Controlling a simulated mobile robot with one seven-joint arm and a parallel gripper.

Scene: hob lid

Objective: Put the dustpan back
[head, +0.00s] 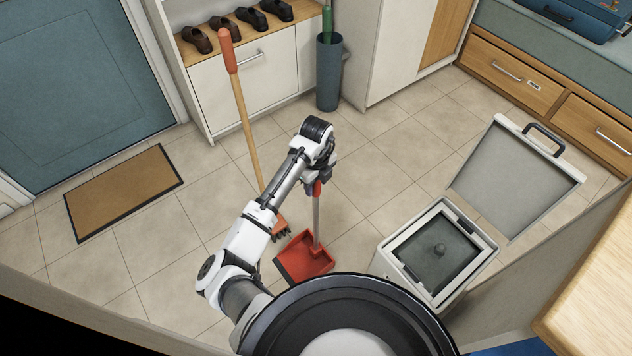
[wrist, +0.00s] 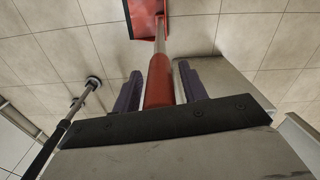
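The dustpan has a red pan (head: 305,258) that appears to rest on the floor, and an upright grey shaft with a red grip at its top. In the wrist view the red grip (wrist: 160,82) stands between the two dark fingers of my gripper (wrist: 160,75), and a narrow gap shows on each side of it. My gripper (head: 318,182) is open around the grip, at the top of the dustpan in the head view. The pan (wrist: 148,18) also shows at the top of the wrist view.
A broom (head: 245,115) with a red grip stands left of my arm. A blue-grey round holder (head: 329,75) stands by the white cabinet. A bin (head: 437,255) and its raised lid (head: 515,180) are right of the dustpan.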

